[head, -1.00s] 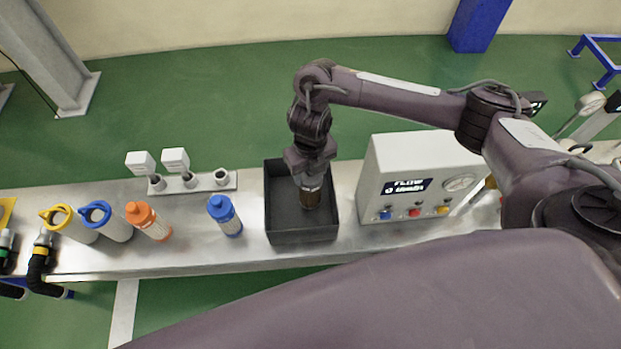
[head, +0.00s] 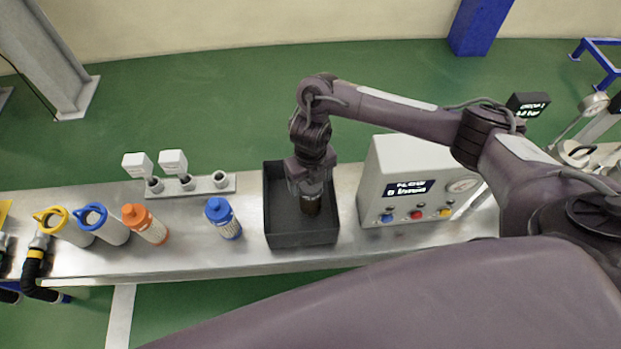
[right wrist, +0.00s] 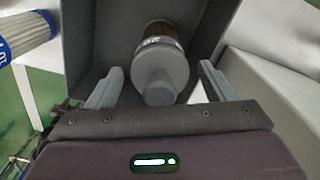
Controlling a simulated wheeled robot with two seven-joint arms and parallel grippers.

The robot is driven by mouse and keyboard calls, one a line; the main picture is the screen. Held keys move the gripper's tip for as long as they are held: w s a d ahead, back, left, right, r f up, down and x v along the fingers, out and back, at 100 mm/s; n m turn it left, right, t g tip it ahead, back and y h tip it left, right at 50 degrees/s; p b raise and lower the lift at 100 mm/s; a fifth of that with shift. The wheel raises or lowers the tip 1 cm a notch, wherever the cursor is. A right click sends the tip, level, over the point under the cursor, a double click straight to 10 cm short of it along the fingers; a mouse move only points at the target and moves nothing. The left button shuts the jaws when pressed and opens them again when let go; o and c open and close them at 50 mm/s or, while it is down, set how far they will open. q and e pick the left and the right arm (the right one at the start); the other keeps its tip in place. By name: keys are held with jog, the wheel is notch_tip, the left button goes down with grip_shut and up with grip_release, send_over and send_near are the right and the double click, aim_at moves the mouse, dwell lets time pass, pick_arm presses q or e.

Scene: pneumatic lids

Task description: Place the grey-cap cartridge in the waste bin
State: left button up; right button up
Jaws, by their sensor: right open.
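The grey-cap cartridge (head: 311,205), with a dirty brown body, is inside the dark grey waste bin (head: 302,239) on the bench. In the right wrist view its grey cap (right wrist: 160,74) faces the camera, and its brown body points away into the bin. My right gripper (head: 308,187) reaches down into the bin over the cap. In the right wrist view its two fingers (right wrist: 158,86) are spread, with a gap on each side of the cap. The cartridge's lower end is hard to make out. My left gripper is not in view.
Left of the bin stand a blue-cap cartridge (head: 223,218), an orange-cap cartridge (head: 146,224) and housings with blue (head: 94,215) and yellow (head: 52,219) rings. A white control box (head: 420,180) stands close on the right. A socket rack (head: 205,186) is behind.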

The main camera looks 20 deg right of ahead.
notch_tip(320, 180, up, 11)
jog(key=p, duration=0.5)
jog(key=shift+r, duration=0.65)
